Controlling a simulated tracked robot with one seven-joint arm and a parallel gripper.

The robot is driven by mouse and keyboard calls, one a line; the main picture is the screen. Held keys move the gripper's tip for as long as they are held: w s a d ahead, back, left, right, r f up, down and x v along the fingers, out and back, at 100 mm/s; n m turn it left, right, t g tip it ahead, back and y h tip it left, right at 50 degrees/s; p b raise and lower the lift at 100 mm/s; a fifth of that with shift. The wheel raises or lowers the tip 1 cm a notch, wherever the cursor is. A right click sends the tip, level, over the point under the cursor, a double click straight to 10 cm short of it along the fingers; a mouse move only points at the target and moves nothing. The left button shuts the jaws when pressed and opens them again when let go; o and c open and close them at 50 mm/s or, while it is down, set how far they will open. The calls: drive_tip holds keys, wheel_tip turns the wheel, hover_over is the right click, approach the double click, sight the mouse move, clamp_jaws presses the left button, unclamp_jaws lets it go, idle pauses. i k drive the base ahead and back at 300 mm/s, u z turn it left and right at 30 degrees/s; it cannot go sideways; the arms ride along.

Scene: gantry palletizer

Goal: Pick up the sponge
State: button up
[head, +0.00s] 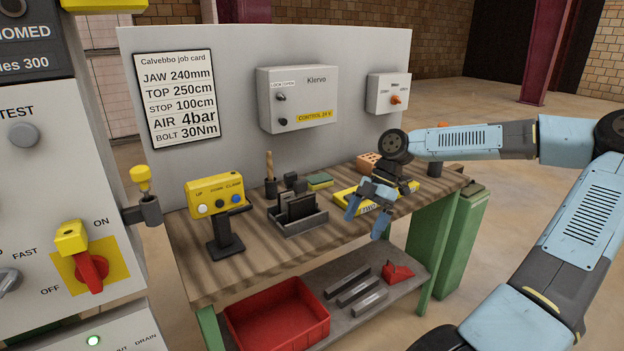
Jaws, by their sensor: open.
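The sponge (319,181), green on top with a yellow layer below, lies on the wooden workbench (240,265), towards its back edge near the middle. My gripper (366,222) hangs over the right part of the bench, to the right of and nearer than the sponge. Its two blue fingers point down and stand apart, with nothing visibly held. The gripper partly covers a yellow item with dark lettering (343,195) on the bench. The sponge is in plain view and apart from the gripper.
A grey tray (300,226) with dark upright items stands left of my gripper. A yellow button box (217,195) on a black stand is further left. A reddish-brown block (367,161) sits behind the gripper. A grey panel (230,130) rises behind the bench. A red bin (280,325) is below.

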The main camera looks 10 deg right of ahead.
sight(317, 182)
drive_tip(key=i, duration=1.25)
drive_tip(key=z, duration=0.05)
